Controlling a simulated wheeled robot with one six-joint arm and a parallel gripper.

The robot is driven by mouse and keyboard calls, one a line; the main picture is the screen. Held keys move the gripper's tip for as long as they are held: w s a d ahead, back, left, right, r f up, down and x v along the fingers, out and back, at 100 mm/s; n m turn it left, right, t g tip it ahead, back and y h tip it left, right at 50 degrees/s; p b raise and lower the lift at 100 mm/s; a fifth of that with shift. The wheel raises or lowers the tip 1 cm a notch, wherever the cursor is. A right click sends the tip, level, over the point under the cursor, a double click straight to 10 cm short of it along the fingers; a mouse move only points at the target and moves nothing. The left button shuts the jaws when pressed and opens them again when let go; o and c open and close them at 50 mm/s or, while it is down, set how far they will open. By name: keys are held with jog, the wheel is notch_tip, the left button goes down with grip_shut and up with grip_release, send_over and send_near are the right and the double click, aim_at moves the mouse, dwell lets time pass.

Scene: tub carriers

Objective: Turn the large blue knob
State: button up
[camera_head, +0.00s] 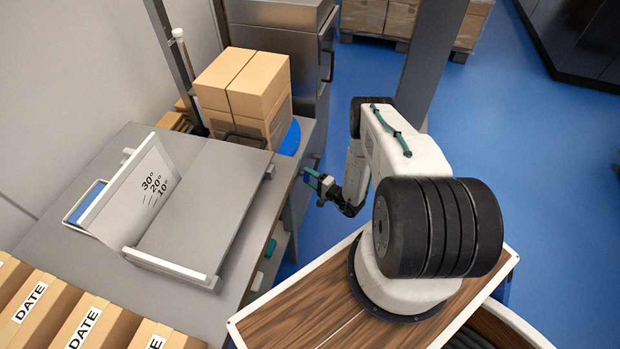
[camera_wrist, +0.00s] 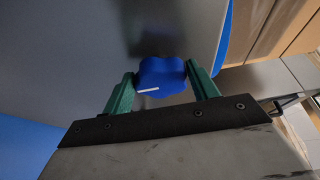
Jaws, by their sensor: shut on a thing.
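The large blue knob (camera_wrist: 164,68) has a lobed rim and a short white pointer line, which lies toward its lower left in the wrist view. It sits against a plain grey panel (camera_wrist: 110,30). My gripper (camera_wrist: 160,80) is shut on the knob, with one green finger on its left side and one on its right. In the head view my gripper (camera_head: 320,183) reaches left to the side of the grey workbench (camera_head: 285,185). I cannot clearly make out the knob in the head view.
A grey device with angle marks (camera_head: 165,185) and cardboard boxes (camera_head: 245,90) on a blue disc (camera_head: 291,138) stand on the bench. Boxes marked DATE (camera_head: 85,325) are at the lower left. Blue floor (camera_head: 530,140) is open at the right.

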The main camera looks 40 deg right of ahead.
jog(key=o, duration=1)
jog(key=shift+v, duration=3.95)
